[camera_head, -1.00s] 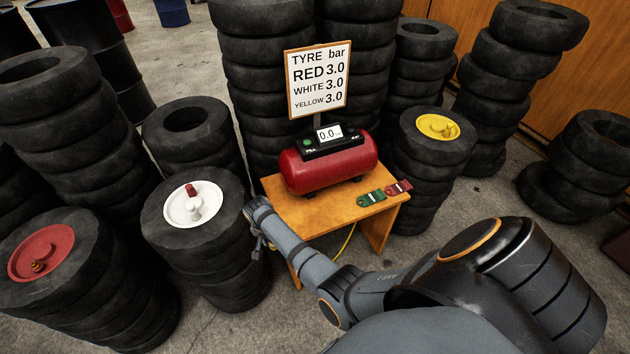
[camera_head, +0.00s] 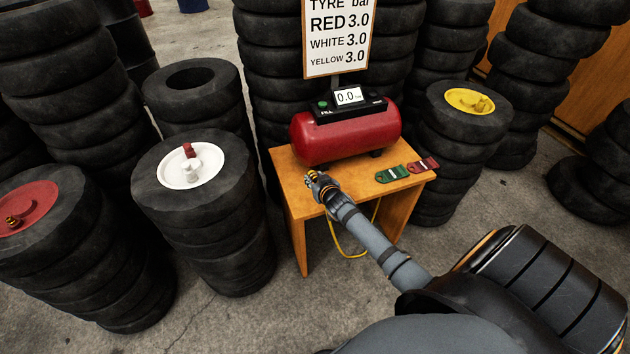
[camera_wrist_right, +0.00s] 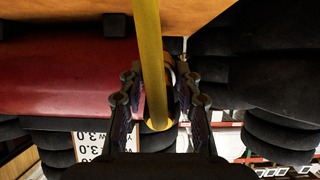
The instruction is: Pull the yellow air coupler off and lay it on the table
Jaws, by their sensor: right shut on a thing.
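My right gripper (camera_head: 314,181) is over the left front part of the wooden table (camera_head: 354,181), in front of the red compressor (camera_head: 346,135). In the right wrist view, the gripper (camera_wrist_right: 160,78) is shut around the yellow air coupler (camera_wrist_right: 158,124), mostly hidden between the fingers. A yellow hose (camera_wrist_right: 148,40) runs up from there across the picture; it also hangs below the table in the head view (camera_head: 338,241). I cannot tell whether the coupler touches the table. The left gripper is not in view.
Tyre stacks carry a white wheel (camera_head: 205,172), a red wheel (camera_head: 38,198) and a yellow wheel (camera_head: 468,100). A pressure sign (camera_head: 337,40) stands behind the compressor.

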